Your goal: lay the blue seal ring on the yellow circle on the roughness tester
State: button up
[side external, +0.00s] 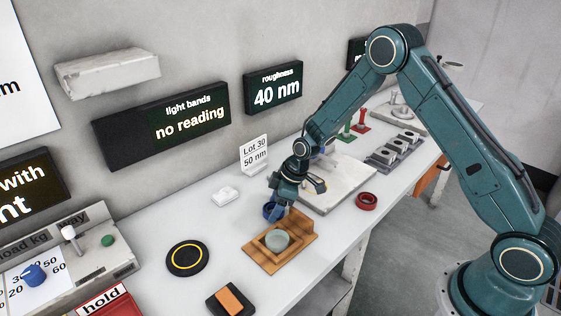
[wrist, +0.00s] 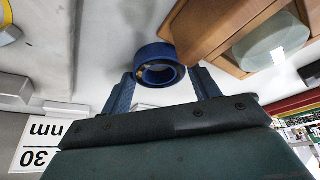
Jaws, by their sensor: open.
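The blue seal ring (side external: 270,211) rests on the white bench, just left of and behind the wooden block. In the wrist view the blue seal ring (wrist: 141,55) sits between and slightly beyond the tips of my two fingers. My gripper (side external: 279,204) is low over the bench, open, with a finger on either side of the ring. Whether either finger touches it I cannot tell. My gripper partly hides the ring in the side view.
The wooden block (side external: 257,244) with a pale glass disc (side external: 277,239) stands close beside the ring. A red ring (side external: 367,201) lies to the right, by the edge. A black block with an orange top (side external: 231,300) lies in front. Bench between ring and pad is clear.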

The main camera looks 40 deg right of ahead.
jog(key=c, duration=0.7)
jog(key=shift+r, duration=0.15)
notch_tip(320, 180, up, 20)
jog(key=shift+f, duration=0.1)
dwell(0.4)
dwell(0.4)
